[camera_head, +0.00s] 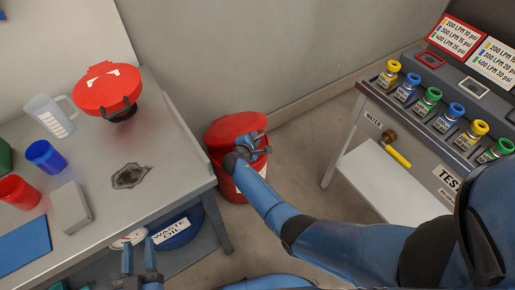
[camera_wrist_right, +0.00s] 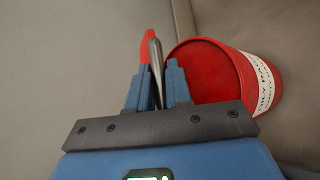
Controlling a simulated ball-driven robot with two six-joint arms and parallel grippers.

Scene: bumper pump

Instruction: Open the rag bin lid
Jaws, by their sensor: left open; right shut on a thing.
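The red rag bin (camera_head: 226,188) stands on the floor beyond the table's right end. Its red lid (camera_head: 232,127) shows at its top, partly hidden by my right gripper (camera_head: 254,146). In the right wrist view the bin (camera_wrist_right: 245,88) lies to the right with its white label. A thin red part (camera_wrist_right: 147,46), seemingly the lid edge-on, rises beside a grey bar (camera_wrist_right: 156,72) between the fingers of my right gripper (camera_wrist_right: 158,78). That gripper is shut on the bar, seemingly the lid handle. How far the lid is tilted is unclear. My left gripper (camera_head: 140,258) is open and empty at the bottom.
The grey table (camera_head: 165,150) at left holds a red lidded item (camera_head: 107,90), a clear jug (camera_head: 50,115), cups and a grey block (camera_head: 70,208). A blue waste oil container (camera_head: 177,228) is under it. A test bench (camera_head: 430,130) stands at right. Bare floor lies between.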

